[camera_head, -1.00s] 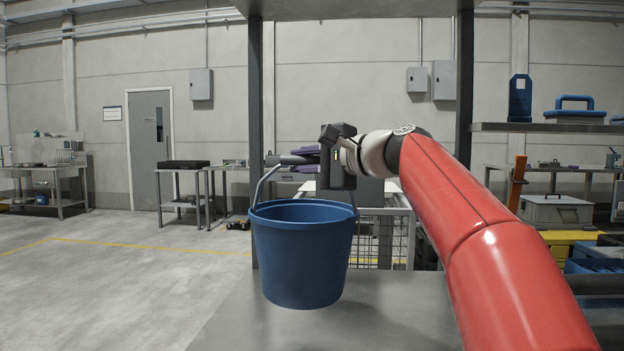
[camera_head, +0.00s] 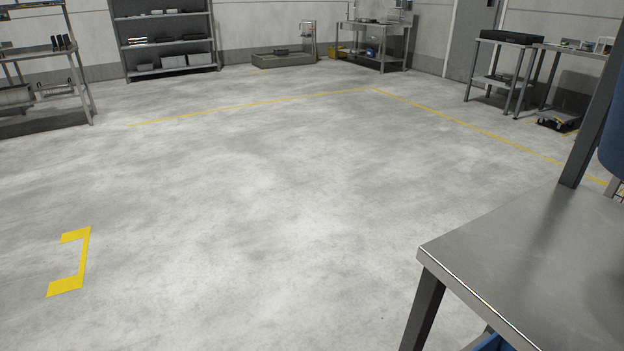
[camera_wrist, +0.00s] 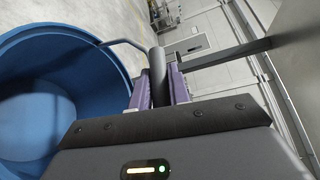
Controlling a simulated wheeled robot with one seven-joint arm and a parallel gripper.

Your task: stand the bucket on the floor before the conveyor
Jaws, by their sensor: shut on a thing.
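The blue bucket (camera_head: 612,135) shows only as a sliver at the right edge of the head view, above a steel table. In the wrist view the bucket (camera_wrist: 95,62) fills the left side, and I look down into its open top. Its thin grey bail runs to a dark grip between the purple-lined fingers. My gripper (camera_wrist: 158,88) is shut on this handle, beside and above the rim. My gripper is out of the head view. I cannot make out a conveyor.
The steel table (camera_head: 530,255) stands at the lower right, with a dark post (camera_head: 590,125) at its back. Wide bare concrete floor (camera_head: 250,190) lies to its left, with a yellow bracket mark (camera_head: 82,262) and a yellow line (camera_head: 270,103). Shelves and benches line the far wall.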

